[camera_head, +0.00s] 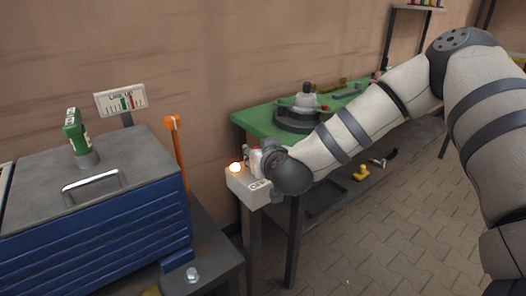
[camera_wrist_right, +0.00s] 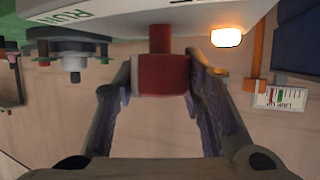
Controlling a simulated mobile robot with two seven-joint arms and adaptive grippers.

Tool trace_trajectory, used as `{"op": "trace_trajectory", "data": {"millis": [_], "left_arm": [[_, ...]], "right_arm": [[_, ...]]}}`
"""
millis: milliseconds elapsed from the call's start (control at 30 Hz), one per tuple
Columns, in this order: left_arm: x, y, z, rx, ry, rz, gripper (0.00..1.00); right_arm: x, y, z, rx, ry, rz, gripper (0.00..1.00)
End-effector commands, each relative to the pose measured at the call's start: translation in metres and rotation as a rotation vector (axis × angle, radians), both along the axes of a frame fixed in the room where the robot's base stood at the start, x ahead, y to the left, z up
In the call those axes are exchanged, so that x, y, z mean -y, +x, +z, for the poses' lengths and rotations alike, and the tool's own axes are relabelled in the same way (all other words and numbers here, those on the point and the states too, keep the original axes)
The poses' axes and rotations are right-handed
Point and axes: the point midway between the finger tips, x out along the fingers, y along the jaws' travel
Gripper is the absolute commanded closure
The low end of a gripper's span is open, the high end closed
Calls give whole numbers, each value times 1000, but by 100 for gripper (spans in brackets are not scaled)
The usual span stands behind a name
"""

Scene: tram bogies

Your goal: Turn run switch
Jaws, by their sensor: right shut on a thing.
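The run switch is a red knob (camera_wrist_right: 163,76) on a short red stem, standing out from a pale switch box (camera_head: 243,190). In the right wrist view, the fingers of my right gripper (camera_wrist_right: 164,84) lie on both sides of the knob and are shut on it. In the head view, my right wrist hides the knob and most of the gripper (camera_head: 262,160). A lamp (camera_head: 235,167) on the box glows warm orange-white. My left gripper is not in view.
A blue machine with a grey top (camera_head: 125,165) stands at the left, with a green device (camera_head: 74,130) and a gauge sign (camera_head: 120,100). An orange lever (camera_head: 176,150) rises behind it. A green bench (camera_head: 255,118) with a dark round part (camera_head: 297,115) lies behind my arm.

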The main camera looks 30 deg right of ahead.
Motion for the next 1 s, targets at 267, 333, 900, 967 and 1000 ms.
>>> {"op": "trace_trajectory", "data": {"millis": [267, 333, 900, 967, 1000], "left_arm": [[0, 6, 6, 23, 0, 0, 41], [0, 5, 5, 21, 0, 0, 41], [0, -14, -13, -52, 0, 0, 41], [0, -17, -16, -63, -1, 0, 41], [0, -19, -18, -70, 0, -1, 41]], "right_arm": [[-2, 1, 1, 3, -4, -259, 90], [-2, 1, 1, 4, -3, -326, 90], [-1, 1, -6, -4, -1, -847, 90], [-1, 1, -6, -5, 0, -891, 90], [-1, 1, -6, -4, -1, -918, 90]]}}
